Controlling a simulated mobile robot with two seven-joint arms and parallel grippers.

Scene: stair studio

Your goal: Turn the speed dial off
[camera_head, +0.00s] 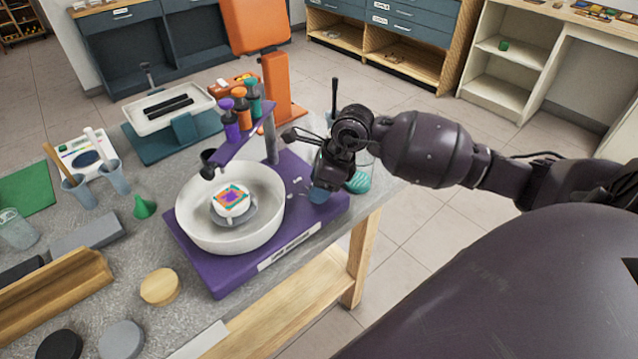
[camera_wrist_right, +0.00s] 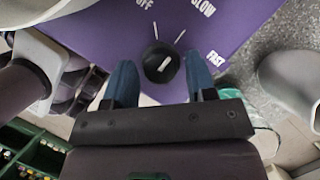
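The speed dial (camera_wrist_right: 160,62) is a round black knob with a white pointer mark, on a purple base (camera_wrist_right: 110,35). White OFF, SLOW and FAST labels lie around it. The pointer looks slanted towards the SLOW side, though which end points is hard to tell. My right gripper (camera_wrist_right: 159,66) is open, with one blue finger on each side of the dial and a gap showing at both sides. In the head view my right gripper (camera_head: 322,188) is low over the right end of the purple base (camera_head: 225,275) and hides the dial. My left gripper is not in view.
A white bowl (camera_head: 195,222) with a small decorated piece inside stands on the base. A purple rack (camera_head: 240,145) holds several coloured bottles behind it. A teal object (camera_head: 359,182) is close beside my right gripper. The table's front edge is near.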

